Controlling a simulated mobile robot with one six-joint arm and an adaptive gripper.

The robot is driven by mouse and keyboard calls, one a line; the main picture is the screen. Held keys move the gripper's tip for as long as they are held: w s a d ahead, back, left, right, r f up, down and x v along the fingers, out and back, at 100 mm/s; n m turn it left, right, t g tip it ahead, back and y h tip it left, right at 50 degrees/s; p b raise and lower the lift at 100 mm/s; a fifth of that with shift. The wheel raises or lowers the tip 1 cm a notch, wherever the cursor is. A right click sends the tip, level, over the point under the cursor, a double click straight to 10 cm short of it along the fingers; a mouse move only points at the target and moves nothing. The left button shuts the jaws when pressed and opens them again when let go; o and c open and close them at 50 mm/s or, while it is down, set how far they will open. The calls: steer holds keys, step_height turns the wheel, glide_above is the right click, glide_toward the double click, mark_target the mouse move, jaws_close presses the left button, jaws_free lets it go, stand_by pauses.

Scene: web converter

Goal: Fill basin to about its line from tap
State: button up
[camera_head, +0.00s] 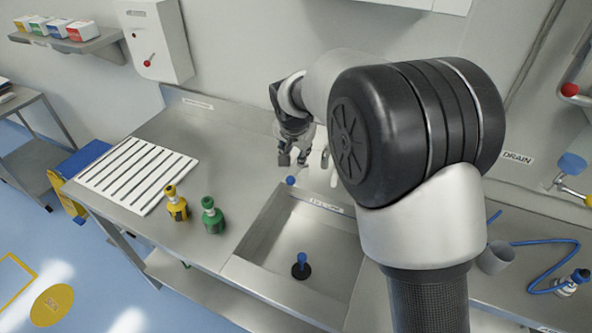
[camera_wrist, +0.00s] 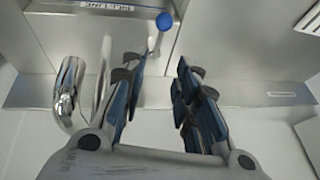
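The steel basin (camera_head: 262,268) is sunk in the bench, with a fill-line label (camera_head: 325,204) on its back edge. The tap's blue-tipped lever (camera_head: 291,180) is at the basin's back edge, just below my gripper (camera_head: 292,160). In the wrist view my gripper (camera_wrist: 158,72) is open and empty. The blue lever tip (camera_wrist: 163,22) shows beyond the fingertips, apart from them. The chrome spout (camera_wrist: 68,92) is beside the left finger. My arm hides the basin's right side in the head view.
A yellow bottle (camera_head: 176,204) and a green bottle (camera_head: 212,216) stand left of the basin, near a white slotted mat (camera_head: 138,174). A grey cup (camera_head: 495,257) and blue hose (camera_head: 540,242) lie to the right. The wall is close behind my gripper.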

mark_target(296, 173)
steer(key=b+x, duration=0.2)
steer(key=x, duration=1.3)
steer(key=shift+w+f+b, duration=0.1)
steer(key=shift+b, duration=0.2)
steer(key=shift+c, duration=0.3)
jaws_close()
steer(key=shift+f, duration=0.1)
